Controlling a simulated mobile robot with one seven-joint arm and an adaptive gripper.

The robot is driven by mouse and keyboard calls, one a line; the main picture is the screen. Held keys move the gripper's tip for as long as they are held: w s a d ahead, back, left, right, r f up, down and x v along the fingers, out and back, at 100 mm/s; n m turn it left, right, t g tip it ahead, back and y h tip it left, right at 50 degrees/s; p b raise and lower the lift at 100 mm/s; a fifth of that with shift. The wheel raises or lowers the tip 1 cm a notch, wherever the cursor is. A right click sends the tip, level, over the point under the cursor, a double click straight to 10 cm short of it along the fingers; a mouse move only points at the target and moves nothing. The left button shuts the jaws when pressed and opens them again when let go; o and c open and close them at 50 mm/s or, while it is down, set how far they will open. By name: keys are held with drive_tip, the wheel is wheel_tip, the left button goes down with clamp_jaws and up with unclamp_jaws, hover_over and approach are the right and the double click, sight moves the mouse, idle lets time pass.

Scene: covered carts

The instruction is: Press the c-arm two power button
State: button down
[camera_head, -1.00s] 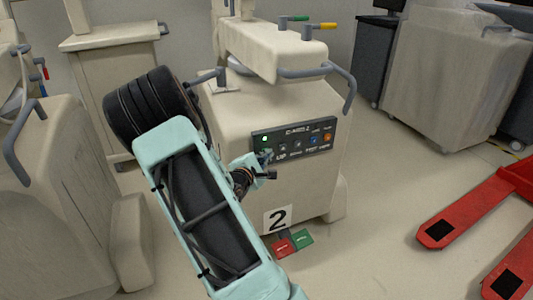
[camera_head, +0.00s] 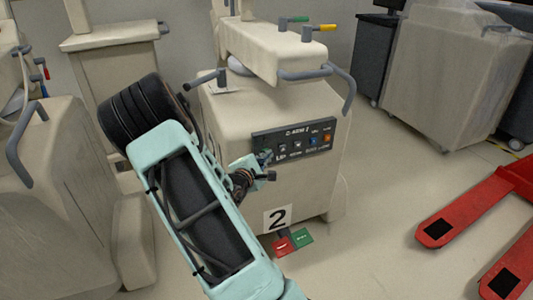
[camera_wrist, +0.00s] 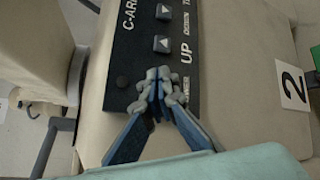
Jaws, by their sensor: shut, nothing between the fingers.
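The C-arm 2 control panel (camera_head: 292,138) is a dark plate on the front of a beige cart marked 2. In the wrist view the panel (camera_wrist: 152,25) shows arrow buttons and the word UP. My gripper (camera_head: 266,158) is at the panel's left end. In the wrist view my gripper (camera_wrist: 155,76) is shut and empty, with its fingertips at the panel beside the partly covered power label (camera_wrist: 178,97). The power button itself is hidden behind the fingertips. A small round indicator (camera_wrist: 122,82) beside them is dark. I cannot tell whether the fingertips touch the button.
Red and green foot pedals (camera_head: 281,246) lie below the cart's number sign (camera_head: 277,217). Another beige cart (camera_head: 60,190) stands close on the left. Red forks (camera_head: 470,210) lie on the floor at right. Open floor lies between the forks and the cart.

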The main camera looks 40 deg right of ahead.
drive_tip(key=s+a+p, duration=0.1)
drive_tip(key=s, duration=0.5)
drive_tip(key=shift+a+p, duration=0.2)
drive_tip(key=shift+p, duration=0.15)
idle(0.4)
